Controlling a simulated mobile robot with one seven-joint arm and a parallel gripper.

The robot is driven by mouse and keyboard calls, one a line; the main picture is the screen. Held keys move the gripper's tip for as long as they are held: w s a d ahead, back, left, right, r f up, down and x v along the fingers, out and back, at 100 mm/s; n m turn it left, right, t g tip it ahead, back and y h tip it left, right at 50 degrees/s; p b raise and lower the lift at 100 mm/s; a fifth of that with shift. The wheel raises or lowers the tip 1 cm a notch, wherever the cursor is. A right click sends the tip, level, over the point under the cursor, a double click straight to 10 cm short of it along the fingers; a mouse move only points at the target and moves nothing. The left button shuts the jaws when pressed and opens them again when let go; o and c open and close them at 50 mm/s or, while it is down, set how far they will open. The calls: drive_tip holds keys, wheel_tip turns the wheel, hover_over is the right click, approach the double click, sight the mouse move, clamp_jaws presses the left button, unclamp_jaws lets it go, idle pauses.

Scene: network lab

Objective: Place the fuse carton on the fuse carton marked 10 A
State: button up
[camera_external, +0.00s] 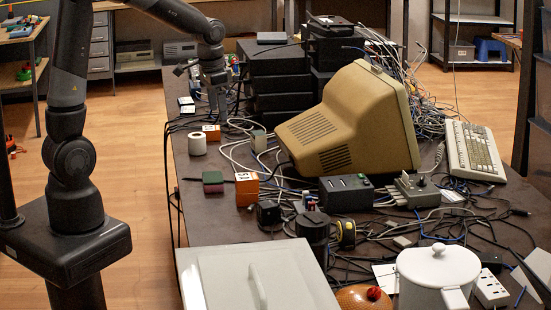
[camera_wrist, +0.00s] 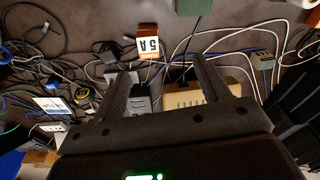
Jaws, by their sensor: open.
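A small orange carton (camera_external: 211,132) with a white label stands at the far left part of the table, close below my gripper (camera_external: 217,110). In the wrist view an orange-and-white carton (camera_wrist: 149,46) reads "5 A" and lies beyond the fingertips. A larger-looking orange carton (camera_external: 247,188) with a white label stands nearer the camera; its marking is too small to read surely. My gripper also shows in the wrist view (camera_wrist: 163,78); its fingers are wide apart, with no carton held between them. I cannot read a 10 A marking in either view.
Loose cables cover much of the table (camera_external: 200,232). A beige monitor (camera_external: 350,120) and a black box (camera_external: 346,194) stand to the right. Bare tabletop shows around the roll and block.

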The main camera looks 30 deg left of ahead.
drive_tip(key=s+a+r+n+t, duration=0.2)
drive_tip(key=s+a, duration=0.4)
drive_tip(key=s, duration=0.3)
drive_tip(key=s+a+r+n+t, duration=0.2)
drive_tip(key=s+a+r+n, duration=0.2)
drive_tip(key=s+a+r, duration=0.3)
drive_tip(key=shift+s+a+n, duration=0.2)
drive_tip(key=shift+s+n, duration=0.2)
drive_tip(key=shift+s, duration=0.8)
